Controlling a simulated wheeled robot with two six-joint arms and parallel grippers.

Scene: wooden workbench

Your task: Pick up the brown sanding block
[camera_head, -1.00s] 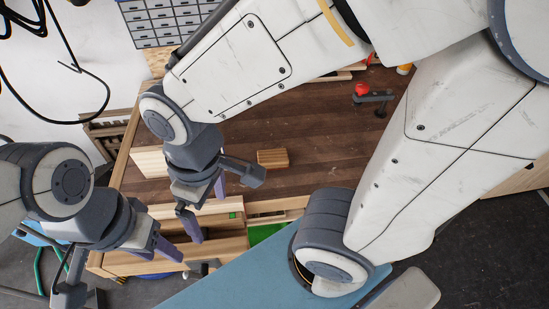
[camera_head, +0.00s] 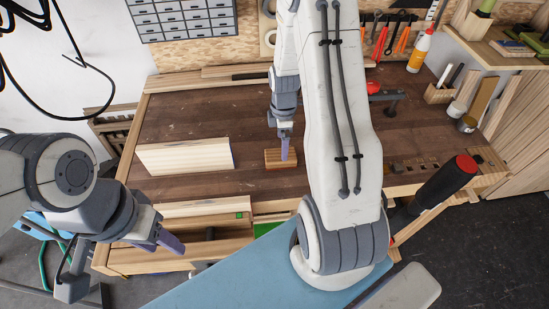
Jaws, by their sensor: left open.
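The brown sanding block (camera_head: 274,161) lies flat on the dark wooden bench top, near the middle of the head view. My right gripper (camera_head: 285,150) points down at the block's right half, and its purple finger covers part of it. The fingers are seen edge-on, so I cannot tell their gap or whether they touch the block. My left gripper (camera_head: 159,244) is open and empty at the lower left, in front of the bench and well away from the block.
A pale wooden board (camera_head: 185,157) stands on the bench left of the block. A red-topped clamp (camera_head: 385,97) is at the back right. An open drawer (camera_head: 190,243) juts out at the front. Bare bench lies behind the block.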

